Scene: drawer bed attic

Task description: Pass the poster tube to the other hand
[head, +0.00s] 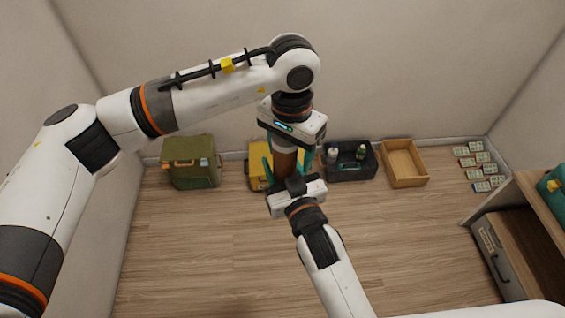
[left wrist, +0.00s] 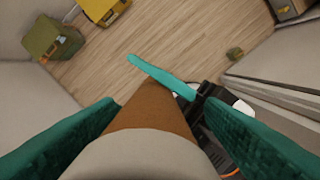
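The poster tube (head: 285,160) is brown and upright between my two grippers. In the left wrist view the tube (left wrist: 155,108) runs away from the camera, with a pale near end (left wrist: 140,155). My left gripper (head: 290,145) points down from above. My right gripper (head: 288,168) comes up from below, around the tube's lower part. One of its teal fingers (left wrist: 160,75) crosses the tube's far end in the left wrist view. The other is hidden there, so its grip is unclear.
Along the back wall stand a green box (head: 191,163), a yellow box (head: 257,172), a dark crate (head: 350,172) with bottles and an empty wooden tray (head: 404,164). Several small cards (head: 476,160) lie at the right. A drawer unit (head: 497,250) stands at the right. The middle floor is clear.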

